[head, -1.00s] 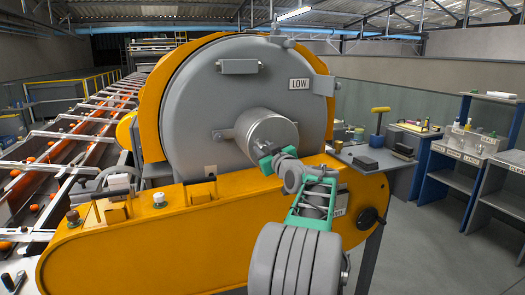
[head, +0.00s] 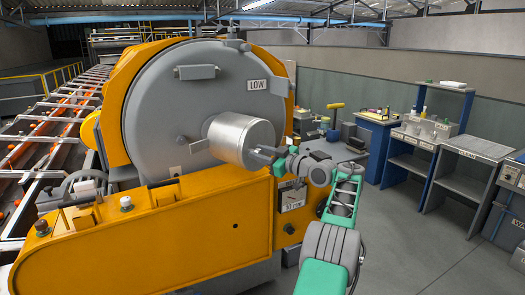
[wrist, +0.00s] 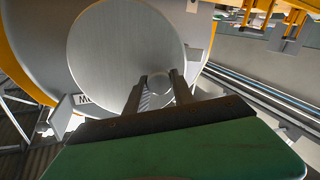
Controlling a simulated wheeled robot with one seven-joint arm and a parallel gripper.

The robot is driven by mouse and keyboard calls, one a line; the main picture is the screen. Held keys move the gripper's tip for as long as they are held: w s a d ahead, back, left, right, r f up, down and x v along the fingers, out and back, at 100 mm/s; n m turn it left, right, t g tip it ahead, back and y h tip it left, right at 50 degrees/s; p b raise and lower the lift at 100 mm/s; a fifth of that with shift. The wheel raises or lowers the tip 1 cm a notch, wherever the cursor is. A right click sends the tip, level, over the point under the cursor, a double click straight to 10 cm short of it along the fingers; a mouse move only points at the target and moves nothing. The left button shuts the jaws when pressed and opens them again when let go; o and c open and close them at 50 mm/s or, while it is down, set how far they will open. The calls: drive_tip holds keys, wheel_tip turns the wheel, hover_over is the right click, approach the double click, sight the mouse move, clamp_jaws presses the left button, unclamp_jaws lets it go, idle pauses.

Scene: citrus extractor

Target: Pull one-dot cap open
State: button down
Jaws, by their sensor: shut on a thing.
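The cap appears to be the silver cylinder (head: 240,140) standing out from the large round grey door (head: 165,100); I can make out no dot on it. My gripper (head: 259,152) is at the right end of the cylinder in the head view. In the wrist view the cylinder's flat round face (wrist: 115,45) fills the upper middle. My two dark fingers (wrist: 160,80) stand on either side of a small pale round knob (wrist: 158,84) in front of that face, shut on it. The fingertip contact is partly hidden.
A yellow housing (head: 140,240) with small knobs runs below the door. A "LOW" label (head: 257,85) is on the door's upper right. Grey workbenches (head: 455,175) stand at right, with free floor (head: 420,250) before them. A conveyor with oranges (head: 50,140) is at left.

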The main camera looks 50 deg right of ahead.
drive_tip(key=shift+r, duration=0.25)
drive_tip(key=c, duration=1.5)
unclamp_jaws()
drive_tip(key=o, duration=0.4)
drive_tip(key=shift+f, duration=0.2)
drive_tip(key=s+b, duration=0.1)
drive_tip(key=s, duration=0.1)
drive_tip(key=s+b, duration=0.1)
drive_tip(key=s, duration=0.2)
drive_tip(key=s+b, duration=0.1)
drive_tip(key=s, duration=0.1)
drive_tip(key=shift+s+d, duration=0.25)
drive_tip(key=shift+s, duration=0.1)
drive_tip(key=shift+c, duration=0.3)
